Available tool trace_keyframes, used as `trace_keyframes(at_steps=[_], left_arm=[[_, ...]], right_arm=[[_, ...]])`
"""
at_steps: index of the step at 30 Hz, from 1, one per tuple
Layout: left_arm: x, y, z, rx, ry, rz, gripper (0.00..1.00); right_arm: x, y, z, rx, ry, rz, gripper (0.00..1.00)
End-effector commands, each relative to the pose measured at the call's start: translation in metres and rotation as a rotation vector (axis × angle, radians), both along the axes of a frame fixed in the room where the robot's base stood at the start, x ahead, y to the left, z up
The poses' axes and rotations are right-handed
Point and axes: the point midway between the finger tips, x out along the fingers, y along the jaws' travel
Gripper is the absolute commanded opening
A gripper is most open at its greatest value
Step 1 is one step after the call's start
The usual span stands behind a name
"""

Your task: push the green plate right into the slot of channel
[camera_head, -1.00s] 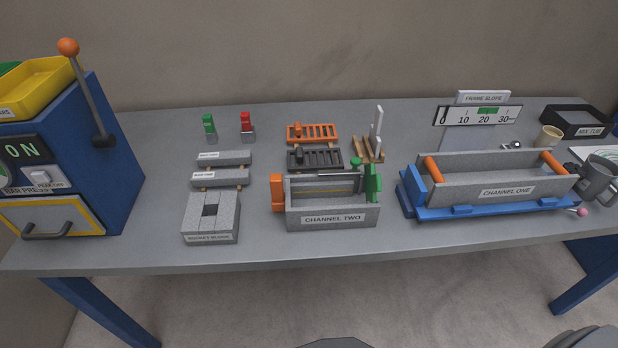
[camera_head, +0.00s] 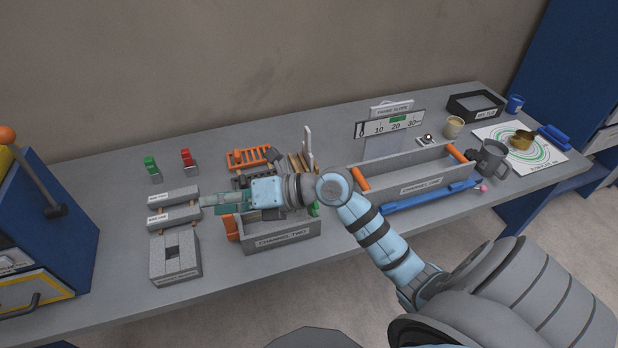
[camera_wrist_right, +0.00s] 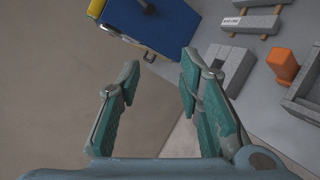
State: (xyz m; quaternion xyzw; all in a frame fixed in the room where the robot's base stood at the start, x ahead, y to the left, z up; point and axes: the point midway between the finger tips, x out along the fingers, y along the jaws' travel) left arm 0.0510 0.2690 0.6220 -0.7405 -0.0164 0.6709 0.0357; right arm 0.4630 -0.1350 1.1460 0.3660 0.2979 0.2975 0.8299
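The grey trough CHANNEL TWO (camera_head: 283,240) stands near the table's front edge. The green plate (camera_head: 314,209) shows only as a small piece at its right end, mostly hidden behind my right arm. My right gripper (camera_head: 208,202) points left above the left end of CHANNEL TWO. The green plate is not in that view. My left gripper is not in view.
CHANNEL ONE (camera_head: 420,182) stands to the right with a blue bar along its front. Grey blocks (camera_head: 175,258) lie left of CHANNEL TWO. Orange and dark racks (camera_head: 250,157) lie behind it. A blue bar press (camera_head: 50,215) stands at the left.

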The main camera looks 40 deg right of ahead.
Motion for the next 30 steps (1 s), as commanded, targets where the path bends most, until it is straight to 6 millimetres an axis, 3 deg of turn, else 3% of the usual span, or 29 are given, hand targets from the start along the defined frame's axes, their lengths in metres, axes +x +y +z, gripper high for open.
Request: trace_keyframes(at_steps=[1,3,6,9,11,19,30], left_arm=[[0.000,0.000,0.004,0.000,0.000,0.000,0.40],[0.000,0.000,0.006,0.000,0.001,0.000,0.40],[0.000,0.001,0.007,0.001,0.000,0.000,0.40],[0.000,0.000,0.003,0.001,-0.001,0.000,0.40],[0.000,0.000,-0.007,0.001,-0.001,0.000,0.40],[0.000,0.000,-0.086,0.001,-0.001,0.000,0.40],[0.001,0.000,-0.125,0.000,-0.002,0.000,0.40]], right_arm=[[0.007,-0.032,-0.025,-0.255,0.088,-0.021,0.33],[0.006,-0.099,-0.053,-0.568,0.270,-0.127,0.33],[-0.011,-0.176,-0.057,-0.810,0.488,-0.306,0.33],[-0.024,-0.210,-0.057,-0.895,0.601,-0.410,0.33],[-0.025,-0.217,-0.065,-0.908,0.624,-0.430,0.33],[-0.005,-0.224,-0.131,-0.909,0.628,-0.426,0.33],[0.013,-0.231,-0.163,-0.909,0.629,-0.422,0.33]])
